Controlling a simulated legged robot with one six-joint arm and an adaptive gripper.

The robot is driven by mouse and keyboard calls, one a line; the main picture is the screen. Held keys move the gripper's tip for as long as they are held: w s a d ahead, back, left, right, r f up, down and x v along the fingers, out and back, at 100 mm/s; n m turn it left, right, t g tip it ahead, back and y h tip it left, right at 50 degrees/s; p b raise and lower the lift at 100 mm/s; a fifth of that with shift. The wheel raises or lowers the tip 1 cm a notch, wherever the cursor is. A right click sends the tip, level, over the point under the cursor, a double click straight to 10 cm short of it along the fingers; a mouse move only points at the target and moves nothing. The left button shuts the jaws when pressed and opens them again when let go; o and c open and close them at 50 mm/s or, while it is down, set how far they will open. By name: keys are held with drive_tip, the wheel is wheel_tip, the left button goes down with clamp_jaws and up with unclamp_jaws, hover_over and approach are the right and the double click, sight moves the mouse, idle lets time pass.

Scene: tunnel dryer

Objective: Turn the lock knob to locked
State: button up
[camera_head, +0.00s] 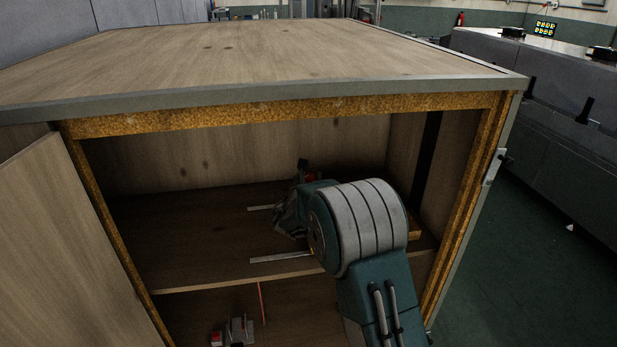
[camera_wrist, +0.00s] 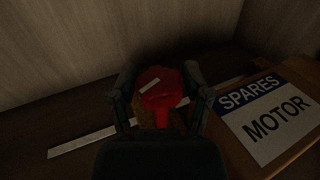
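A red object (camera_wrist: 163,97) with a pale strip on top sits between the two fingers of my gripper (camera_wrist: 160,92) in the wrist view. The fingers stand apart, one on each side, with dark gaps beside the red object; contact is not clear. I cannot tell whether this is the lock knob, and no locked mark is readable. In the head view, my gripper (camera_head: 291,213) is inside the open wooden cabinet (camera_head: 280,108), above its upper shelf (camera_head: 190,250). A bit of red (camera_head: 311,177) shows just behind it, mostly hidden by my arm.
A box labelled "SPARES MOTOR" (camera_wrist: 270,112) lies close to the right of my gripper. Metal strips (camera_head: 281,257) lie on the shelf. A lower shelf holds a small grey and red item (camera_head: 235,331). The cabinet door (camera_head: 75,245) stands open left; a latch (camera_head: 494,167) is on the right outer side.

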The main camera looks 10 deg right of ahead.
drive_tip(key=shift+c, duration=1.4)
drive_tip(key=shift+a+m+h, duration=0.15)
drive_tip(key=shift+m+h, duration=0.15)
drive_tip(key=shift+h, duration=0.1)
drive_tip(key=shift+m+g+h, duration=0.3)
drive_tip(key=shift+g+h, duration=0.1)
drive_tip(key=shift+h, duration=0.1)
drive_tip(key=shift+m+g+h, duration=1.6)
drive_tip(key=shift+m+h, duration=0.1)
drive_tip(key=shift+h, duration=0.4)
drive_tip(key=o, duration=1.2)
drive_tip(key=shift+c, duration=0.2)
drive_tip(key=shift+a, duration=0.1)
